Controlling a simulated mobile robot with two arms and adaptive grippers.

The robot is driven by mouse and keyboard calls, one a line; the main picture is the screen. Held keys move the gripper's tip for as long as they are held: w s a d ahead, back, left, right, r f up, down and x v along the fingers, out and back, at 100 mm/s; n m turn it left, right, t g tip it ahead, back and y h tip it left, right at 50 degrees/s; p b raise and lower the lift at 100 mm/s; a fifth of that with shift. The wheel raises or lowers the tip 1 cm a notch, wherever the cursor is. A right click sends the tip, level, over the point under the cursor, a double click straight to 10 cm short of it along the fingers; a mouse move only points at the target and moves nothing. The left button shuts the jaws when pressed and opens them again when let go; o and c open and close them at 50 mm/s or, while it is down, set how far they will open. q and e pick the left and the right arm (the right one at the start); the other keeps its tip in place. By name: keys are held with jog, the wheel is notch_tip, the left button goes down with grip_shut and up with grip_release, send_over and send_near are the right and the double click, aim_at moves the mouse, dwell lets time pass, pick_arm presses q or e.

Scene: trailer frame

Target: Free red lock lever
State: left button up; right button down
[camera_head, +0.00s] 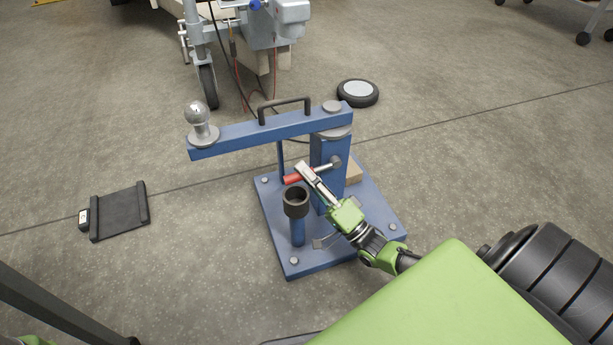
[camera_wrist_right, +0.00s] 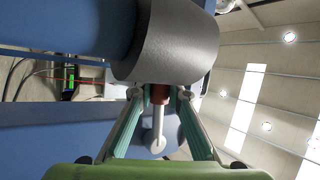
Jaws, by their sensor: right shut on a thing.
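The red lock lever (camera_head: 291,179) has a red grip on a grey rod, which runs to a round pivot on the blue post (camera_head: 330,150) of the stand. In the right wrist view the red grip (camera_wrist_right: 160,94) sits between the fingertips, with the grey rod (camera_wrist_right: 157,135) behind it. My right gripper (camera_head: 304,171) is shut on the lever; its fingers also show in the wrist view (camera_wrist_right: 160,98). The blue swing arm (camera_head: 240,133) with a tow ball (camera_head: 198,113) lies across the top of the post. My left gripper is not in view.
The blue base plate (camera_head: 280,250) carries a short post with a dark cup (camera_head: 296,198) beside my gripper. A black scale plate (camera_head: 119,211) lies at left and a loose wheel (camera_head: 358,93) behind. The trailer coupling (camera_head: 290,15) stands at the back.

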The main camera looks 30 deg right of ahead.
jog(key=shift+r+m+t+h, duration=0.5)
jog(key=shift+m+h, duration=0.3)
jog(key=shift+m, duration=0.2)
jog(key=c, duration=2.2)
grip_release()
jog(key=shift+s+f, duration=0.1)
jog(key=v, duration=1.1)
jog(key=shift+s+f, duration=0.25)
jog(key=shift+d, duration=0.1)
